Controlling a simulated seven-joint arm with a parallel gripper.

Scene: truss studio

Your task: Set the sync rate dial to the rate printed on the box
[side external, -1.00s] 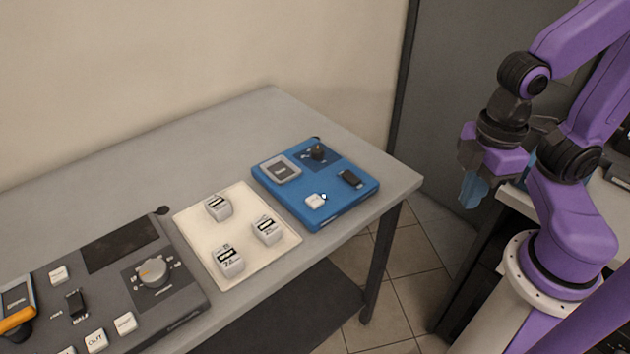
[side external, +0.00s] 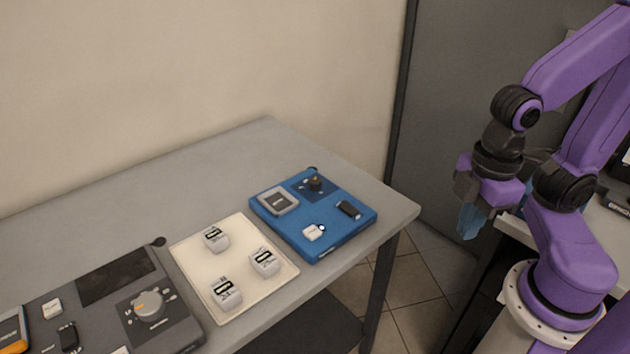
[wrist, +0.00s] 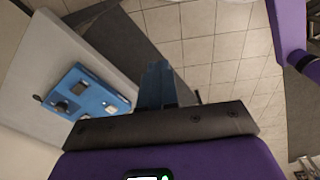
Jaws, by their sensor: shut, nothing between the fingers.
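A dark grey panel (side external: 180,332) at the lower left of the side view carries a round silver dial (side external: 149,306) with marks around it. A blue panel (side external: 335,243) on the right part of the table has a small dark knob (side external: 314,183); it also shows in the wrist view (wrist: 118,101). Several white boxes with printed labels, one of them the front box (side external: 226,293), stand on a cream mat (side external: 192,261). The print is too small to read. My gripper (side external: 470,222) is shut and empty, off the table's right edge; its blue fingers (wrist: 156,84) show in the wrist view.
The grey table (side external: 150,187) is bare along its back. The blue panel also holds a grey screen (side external: 279,201), a black switch (side external: 348,210) and a white button (side external: 313,232). A gap with tiled floor (side external: 415,290) separates the table from my arm.

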